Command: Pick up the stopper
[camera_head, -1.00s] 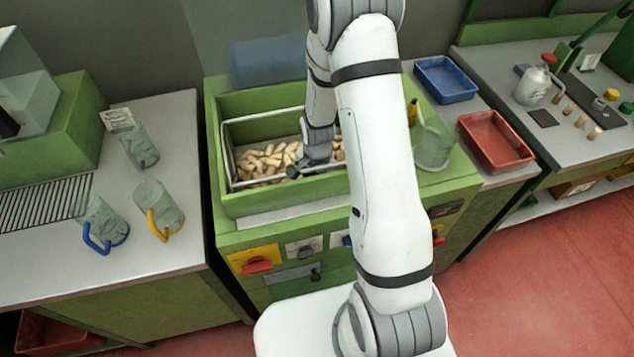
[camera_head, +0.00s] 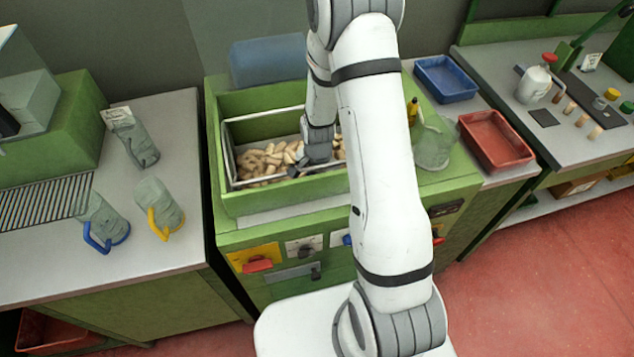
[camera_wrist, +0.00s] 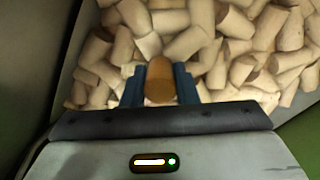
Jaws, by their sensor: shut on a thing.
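My gripper (camera_wrist: 160,88) is shut on a cork stopper (camera_wrist: 160,82) in the wrist view. The stopper is orange-brown, darker than the rest, and its end faces the camera between the two blue fingers. Many pale cork stoppers (camera_wrist: 240,50) lie heaped behind and around it. In the head view the heap of stoppers (camera_head: 262,162) fills the bottom of a metal-rimmed bin (camera_head: 228,150) in a green cabinet. My gripper is down inside this bin, and its fingertips and the held stopper are hidden there by my arm.
The bin walls stand close around my gripper. Glass jugs with a blue handle (camera_head: 97,243) and a yellow handle (camera_head: 158,230) stand on the left table. A clear vessel (camera_head: 432,148), a red tray (camera_head: 497,138) and a blue tray (camera_head: 447,78) are to the right.

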